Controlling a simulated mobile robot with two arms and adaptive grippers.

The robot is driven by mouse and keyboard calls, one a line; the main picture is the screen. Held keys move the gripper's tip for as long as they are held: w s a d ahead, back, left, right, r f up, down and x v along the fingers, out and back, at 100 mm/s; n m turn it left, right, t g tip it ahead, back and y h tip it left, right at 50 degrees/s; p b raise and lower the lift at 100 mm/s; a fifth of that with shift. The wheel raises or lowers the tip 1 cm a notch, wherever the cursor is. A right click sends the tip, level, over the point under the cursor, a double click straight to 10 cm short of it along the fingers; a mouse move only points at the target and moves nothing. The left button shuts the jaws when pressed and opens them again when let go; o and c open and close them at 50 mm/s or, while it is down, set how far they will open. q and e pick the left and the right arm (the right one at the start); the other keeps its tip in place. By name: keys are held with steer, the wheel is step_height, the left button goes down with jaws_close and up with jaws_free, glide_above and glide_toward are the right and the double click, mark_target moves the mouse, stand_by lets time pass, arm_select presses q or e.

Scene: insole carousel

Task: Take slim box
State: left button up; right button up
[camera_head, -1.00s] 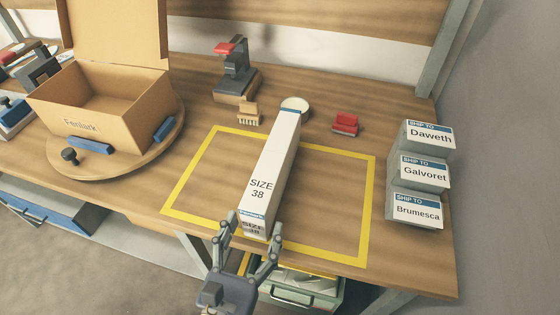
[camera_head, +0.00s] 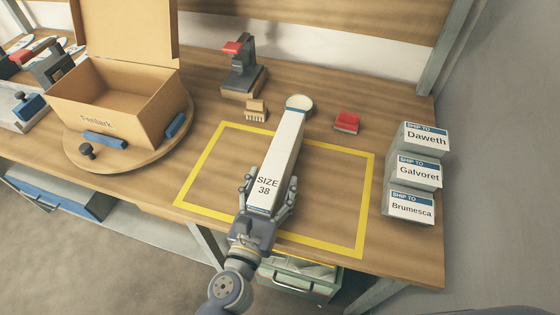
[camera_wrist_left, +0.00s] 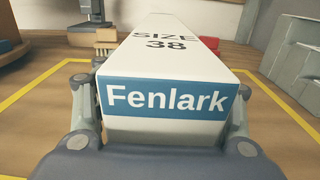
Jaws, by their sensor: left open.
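The slim box (camera_head: 281,150) is long and white, marked SIZE 38, and lies on the table inside a yellow taped rectangle. Its near end, with a blue Fenlark label, fills the middle of the left wrist view (camera_wrist_left: 168,98). My left gripper (camera_head: 266,193) is open, with one finger on each side of the box's near end. In the left wrist view the fingers flank the box; whether they touch it I cannot tell. The underside of the box is hidden. My right gripper is not in view.
An open cardboard Fenlark box (camera_head: 112,118) stands on a round wooden turntable (camera_head: 150,150) at left. A stamp stand (camera_head: 242,75), brush (camera_head: 256,110), white round dish (camera_head: 299,102) and red block (camera_head: 346,122) lie behind. Ship-to blocks (camera_head: 410,204) stand at right.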

arm_select(q)
steer(key=c, duration=1.2)
steer(key=shift+c, duration=0.2)
steer(key=shift+r, duration=0.15)
